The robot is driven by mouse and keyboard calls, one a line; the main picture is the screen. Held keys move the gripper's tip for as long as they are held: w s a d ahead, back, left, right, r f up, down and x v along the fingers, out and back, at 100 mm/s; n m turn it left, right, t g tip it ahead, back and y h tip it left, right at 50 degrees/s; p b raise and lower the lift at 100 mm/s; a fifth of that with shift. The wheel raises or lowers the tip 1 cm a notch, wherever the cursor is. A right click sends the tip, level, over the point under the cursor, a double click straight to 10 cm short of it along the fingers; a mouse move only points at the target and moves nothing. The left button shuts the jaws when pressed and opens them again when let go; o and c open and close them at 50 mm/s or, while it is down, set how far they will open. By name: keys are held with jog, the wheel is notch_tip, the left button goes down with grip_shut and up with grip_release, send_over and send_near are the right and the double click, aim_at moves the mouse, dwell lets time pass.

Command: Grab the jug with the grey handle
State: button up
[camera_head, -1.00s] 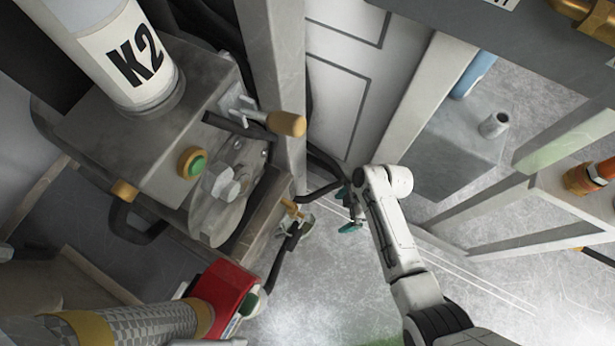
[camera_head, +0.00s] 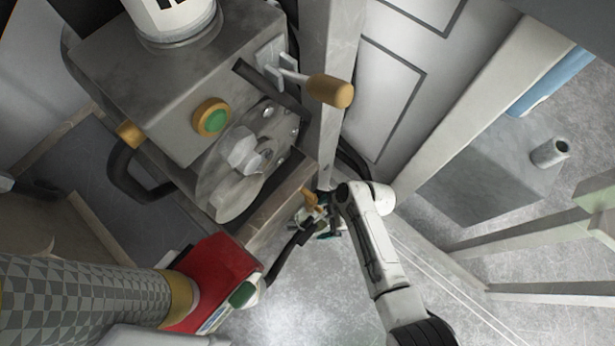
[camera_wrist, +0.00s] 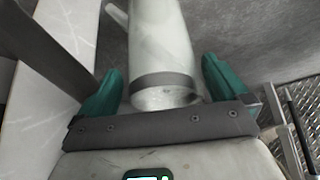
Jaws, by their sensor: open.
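In the wrist view, a pale grey cylindrical vessel (camera_wrist: 160,45) with a dark band lies between the two teal fingers of my gripper (camera_wrist: 160,70). A pale projection at its upper left looks like a handle or spout; I cannot tell which, nor whether this is the jug. My gripper is open, with gaps seen beside the vessel. In the head view, my gripper (camera_head: 328,228) is small and partly hidden by my arm, beside the lower right edge of the machine. No jug with a grey handle can be made out clearly there.
A grey machine (camera_head: 160,90) with a wooden-handled lever (camera_head: 330,91) and a green button (camera_head: 213,119) stands left of my arm. A red unit (camera_head: 212,278) is at lower left. A grey post (camera_head: 330,75) and pale frame (camera_head: 470,105) stand close by. Bare floor (camera_head: 300,300) shows below.

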jog(key=a, duration=0.1)
jog(key=a+b, duration=0.1)
jog(key=a, duration=0.1)
jog(key=a+f, duration=0.1)
jog(key=a, duration=0.1)
jog(key=shift+s+b, duration=0.35)
jog(key=shift+c, duration=0.5)
jog(key=c, duration=1.5)
